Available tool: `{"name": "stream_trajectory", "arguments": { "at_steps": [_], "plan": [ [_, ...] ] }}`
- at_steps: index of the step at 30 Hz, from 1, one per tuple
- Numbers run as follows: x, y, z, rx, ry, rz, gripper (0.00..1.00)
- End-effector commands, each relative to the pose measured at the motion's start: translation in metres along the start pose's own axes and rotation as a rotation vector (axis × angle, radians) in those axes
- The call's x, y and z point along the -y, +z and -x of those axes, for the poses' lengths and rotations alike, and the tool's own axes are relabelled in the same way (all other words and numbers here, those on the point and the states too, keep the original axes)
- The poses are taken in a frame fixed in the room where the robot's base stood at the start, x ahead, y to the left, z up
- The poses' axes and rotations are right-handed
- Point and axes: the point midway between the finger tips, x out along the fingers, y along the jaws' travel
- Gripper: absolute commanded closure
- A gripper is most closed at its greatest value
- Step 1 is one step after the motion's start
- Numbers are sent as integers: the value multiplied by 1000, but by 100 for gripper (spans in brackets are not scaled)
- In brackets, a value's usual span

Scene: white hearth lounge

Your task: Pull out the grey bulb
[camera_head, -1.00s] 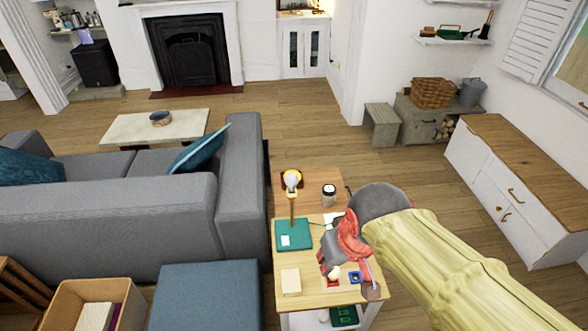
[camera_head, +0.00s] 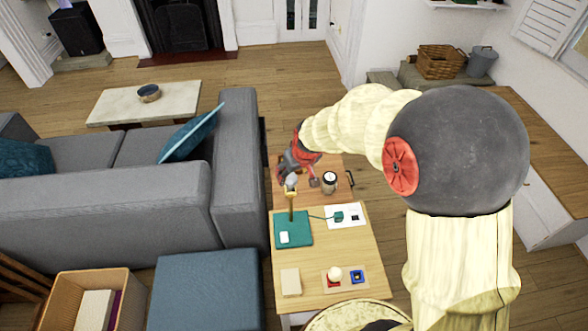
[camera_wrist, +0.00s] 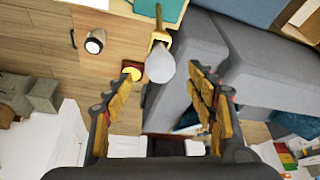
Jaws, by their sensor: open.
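The grey bulb (camera_head: 291,181) sits at the top of a yellow lamp post (camera_head: 291,203) that rises from a teal base (camera_head: 292,229) on the wooden table (camera_head: 330,250). In the wrist view the bulb (camera_wrist: 160,65) is pale grey and tapered, with the yellow socket (camera_wrist: 160,40) above it in the picture. My gripper (camera_head: 301,176) is open at the lamp's head. In the wrist view its fingers (camera_wrist: 166,88) stand to both sides of the bulb, with gaps visible and no clear contact.
A pale bulb (camera_head: 335,273) sits on a red holder beside a blue holder (camera_head: 358,277). A teal plug (camera_head: 339,217) sits on a white plate. A grey sofa (camera_head: 110,210) borders the left side.

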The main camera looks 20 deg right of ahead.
Motion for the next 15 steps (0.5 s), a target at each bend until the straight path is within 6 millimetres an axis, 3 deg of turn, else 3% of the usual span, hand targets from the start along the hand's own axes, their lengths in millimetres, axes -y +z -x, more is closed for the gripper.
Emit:
{"name": "stream_trajectory", "arguments": {
  "at_steps": [9, 15],
  "plan": [
    [1, 3, -48, 5, -1, -2, 44],
    [0, 1, -66, 3, -1, -1, 44]
  ]
}}
